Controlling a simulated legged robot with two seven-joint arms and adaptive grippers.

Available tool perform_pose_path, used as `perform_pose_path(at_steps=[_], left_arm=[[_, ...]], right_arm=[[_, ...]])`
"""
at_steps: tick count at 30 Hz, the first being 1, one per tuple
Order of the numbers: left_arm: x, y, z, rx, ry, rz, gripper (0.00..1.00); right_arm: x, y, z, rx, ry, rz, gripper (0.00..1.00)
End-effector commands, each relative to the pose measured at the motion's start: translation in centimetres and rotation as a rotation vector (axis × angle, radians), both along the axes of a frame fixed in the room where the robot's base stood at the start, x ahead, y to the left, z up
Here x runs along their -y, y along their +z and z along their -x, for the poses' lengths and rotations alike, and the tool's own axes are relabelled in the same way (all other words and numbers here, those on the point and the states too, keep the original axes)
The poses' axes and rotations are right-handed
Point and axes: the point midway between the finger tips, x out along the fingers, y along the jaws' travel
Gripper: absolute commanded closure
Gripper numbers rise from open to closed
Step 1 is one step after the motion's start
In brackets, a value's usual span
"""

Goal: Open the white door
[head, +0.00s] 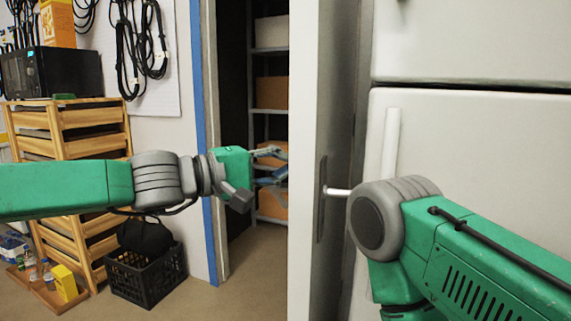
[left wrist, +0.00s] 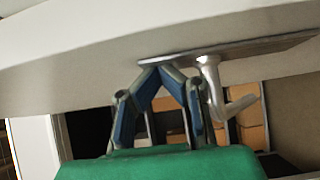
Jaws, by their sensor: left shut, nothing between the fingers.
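The white door (head: 304,120) stands ajar, seen nearly edge-on in the head view, with a dark gap to its left. Its metal handle lever (head: 338,192) sticks out of a tall plate (head: 320,200) on the right-hand face. My left gripper (head: 284,165) reaches across the gap to the door's edge, which hides its fingertips. In the left wrist view, the door (left wrist: 90,60) fills the top, with a handle lever (left wrist: 212,85) on it. My left gripper (left wrist: 160,68) is shut and empty beside this lever, its tips close to the handle plate; contact is unclear. My right gripper is out of view.
Shelves with boxes (head: 272,92) show through the gap. Blue tape (head: 200,120) lines the left frame. A wooden drawer stack (head: 75,140) with a microwave (head: 50,72) and a black crate (head: 145,275) stand left. A white fridge (head: 470,140) stands right, behind my right arm.

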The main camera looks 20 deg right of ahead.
Motion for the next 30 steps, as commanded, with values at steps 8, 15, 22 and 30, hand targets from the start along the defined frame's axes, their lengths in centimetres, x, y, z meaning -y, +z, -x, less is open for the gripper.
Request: perform_pose_path(at_steps=[8,15,22,30], left_arm=[[-5.4,0.0,0.6,0.000,0.002,0.003,1.00],[-9.9,0.0,1.1,0.000,0.006,0.005,1.00],[-11.2,-0.9,1.4,-0.009,0.005,-0.013,1.00],[-9.6,-13.0,4.5,-0.088,-0.001,-0.261,1.00]], right_arm=[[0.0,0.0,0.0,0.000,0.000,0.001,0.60],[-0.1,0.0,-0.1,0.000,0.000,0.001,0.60],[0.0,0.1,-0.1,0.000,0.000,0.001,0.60],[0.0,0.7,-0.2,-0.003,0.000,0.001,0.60]])
